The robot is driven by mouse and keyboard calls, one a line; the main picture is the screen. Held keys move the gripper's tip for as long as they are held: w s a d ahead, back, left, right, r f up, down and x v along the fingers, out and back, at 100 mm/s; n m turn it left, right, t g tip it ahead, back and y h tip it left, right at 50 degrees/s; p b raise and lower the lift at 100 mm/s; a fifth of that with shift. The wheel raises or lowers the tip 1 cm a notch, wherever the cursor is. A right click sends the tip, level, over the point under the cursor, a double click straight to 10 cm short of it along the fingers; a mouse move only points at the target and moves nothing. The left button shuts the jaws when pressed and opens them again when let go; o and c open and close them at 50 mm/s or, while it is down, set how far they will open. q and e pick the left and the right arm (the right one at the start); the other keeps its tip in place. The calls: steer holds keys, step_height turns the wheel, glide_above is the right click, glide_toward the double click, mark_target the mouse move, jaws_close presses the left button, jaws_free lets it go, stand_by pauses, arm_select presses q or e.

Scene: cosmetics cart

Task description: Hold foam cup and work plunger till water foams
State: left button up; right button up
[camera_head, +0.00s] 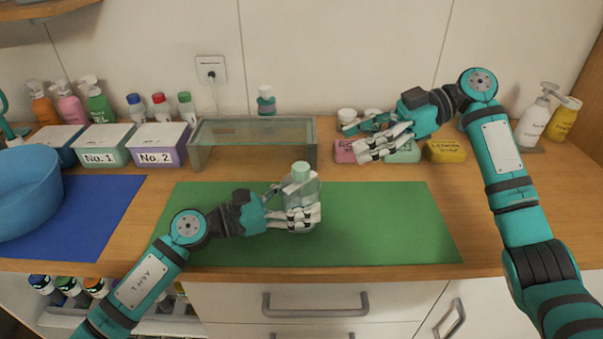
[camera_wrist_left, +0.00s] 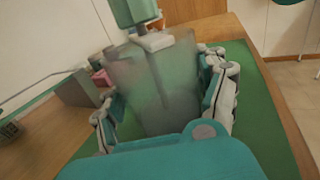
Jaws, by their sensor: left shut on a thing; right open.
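The foam cup (camera_head: 301,190) is a translucent, greyish-green vessel with a pale green plunger knob (camera_head: 301,170) on top. It stands upright over the green mat (camera_head: 390,220). My left gripper (camera_head: 300,215) is shut around the cup's body from the left. In the left wrist view the cup (camera_wrist_left: 165,85) fills the middle between the fingers, with the green knob (camera_wrist_left: 133,10) cut off by the top edge. I cannot tell whether there is water or foam inside. My right gripper (camera_head: 378,145) is open and empty, up and to the right of the cup, near the soaps.
A glass-topped stand (camera_head: 255,128) is behind the cup, with a small bottle (camera_head: 266,102) beyond it. Soap bars, including a yellow one (camera_head: 446,151), lie at the back. A blue basin (camera_head: 25,195) is at left. The mat's right part is clear.

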mark_target(307, 165)
steer(key=x, duration=1.2)
steer(key=shift+s+d+f, duration=0.1)
steer(key=shift+f, duration=0.2)
steer(key=shift+c, duration=0.2)
jaws_close()
